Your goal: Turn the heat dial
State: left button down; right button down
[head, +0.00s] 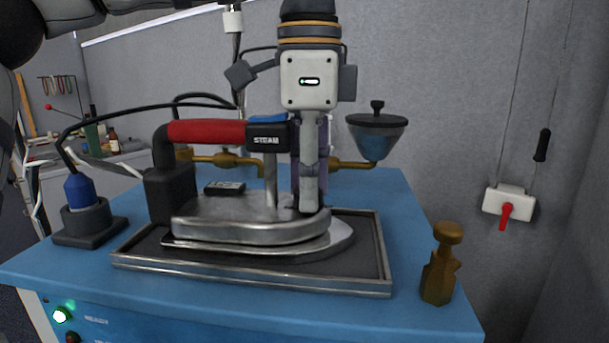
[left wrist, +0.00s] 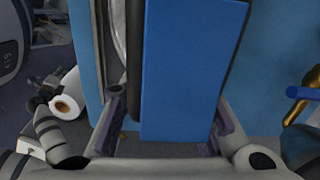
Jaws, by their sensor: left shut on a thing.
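A steam iron with a red handle (head: 205,131) and a metal body (head: 235,215) rests on a dark, metal-rimmed tray (head: 145,264). A black block marked STEAM, with a blue top (head: 268,118), joins the handle's front. My left gripper (head: 308,208) points straight down at the front of the iron, its fingertips low by the metal top. It is shut on what seems to be the heat dial, which the fingers mostly hide. In the left wrist view, the blue top (left wrist: 190,65) fills the middle and covers what lies between the fingertips.
The iron stands on a blue table (head: 415,270). A brass peg (head: 440,265) stands at the right and a blue plug in a dark base (head: 88,212) at the left. A funnel-shaped cup (head: 377,135) on brass piping stands behind. A cable runs over the left side.

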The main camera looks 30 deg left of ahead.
pick_arm(q)
jog(key=shift+m, duration=2.5)
jog(key=c, duration=1.2)
grip_release()
jog(key=shift+r, duration=0.1)
notch_tip(320, 180, up, 12)
jog(key=shift+s+f, duration=0.1)
